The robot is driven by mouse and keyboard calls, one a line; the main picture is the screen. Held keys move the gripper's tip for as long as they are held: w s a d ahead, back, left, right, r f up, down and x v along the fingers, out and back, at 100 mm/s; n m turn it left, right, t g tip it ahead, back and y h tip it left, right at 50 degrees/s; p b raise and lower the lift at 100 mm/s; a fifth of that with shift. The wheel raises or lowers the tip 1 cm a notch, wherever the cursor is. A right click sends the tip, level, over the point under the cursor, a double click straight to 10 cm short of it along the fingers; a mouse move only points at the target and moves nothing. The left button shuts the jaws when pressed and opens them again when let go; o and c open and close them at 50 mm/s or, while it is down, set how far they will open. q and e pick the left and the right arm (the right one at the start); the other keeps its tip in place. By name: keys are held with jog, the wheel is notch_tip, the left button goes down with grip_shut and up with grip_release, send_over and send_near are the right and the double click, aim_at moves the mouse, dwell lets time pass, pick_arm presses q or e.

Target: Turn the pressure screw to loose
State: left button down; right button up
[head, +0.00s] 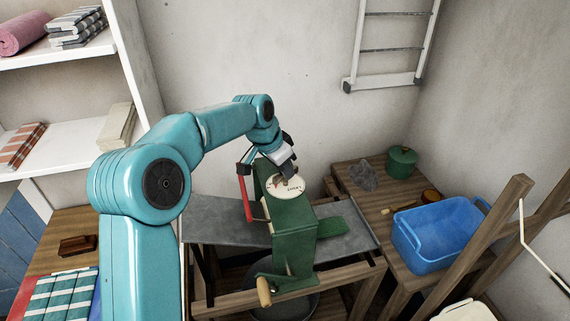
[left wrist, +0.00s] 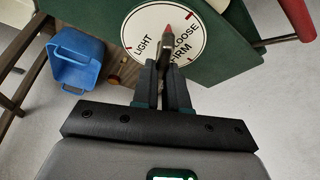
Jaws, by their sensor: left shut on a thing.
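A green wringer (head: 293,235) stands on a bench with a white round dial (head: 293,190) on top. In the left wrist view the dial (left wrist: 147,22) reads LIGHT, LOOSE and FIRM, with red marks near its rim. The pressure screw's dark pointer (left wrist: 168,32) has a red tip, which shows between the words LIGHT and LOOSE. My left gripper (head: 284,168) is over the dial, its fingers (left wrist: 165,72) shut on the pressure screw. The fingers hide most of the screw and part of the dial. My right gripper is in neither view.
A red lever (head: 245,197) rises beside the wringer; a crank with a wooden grip (head: 264,291) is at its front. A blue tub (head: 436,238) and a green pot (head: 401,161) stand on the right table. Shelves (head: 70,133) are at left.

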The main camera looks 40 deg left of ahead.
pick_arm(q)
jog(key=shift+a+m+g+h+p, duration=0.1)
jog(key=shift+m+g+h+p, duration=0.25)
jog(key=shift+m, duration=0.8)
jog(key=shift+a+m+g+h+p, duration=0.15)
jog(key=shift+m+h+p, duration=0.3)
jog(key=shift+m, duration=0.7)
jog(key=shift+d, duration=0.1)
jog(key=c, duration=1.2)
grip_release()
jog(key=shift+s, duration=0.1)
jog(key=shift+o, duration=0.2)
jog(key=shift+s, duration=0.1)
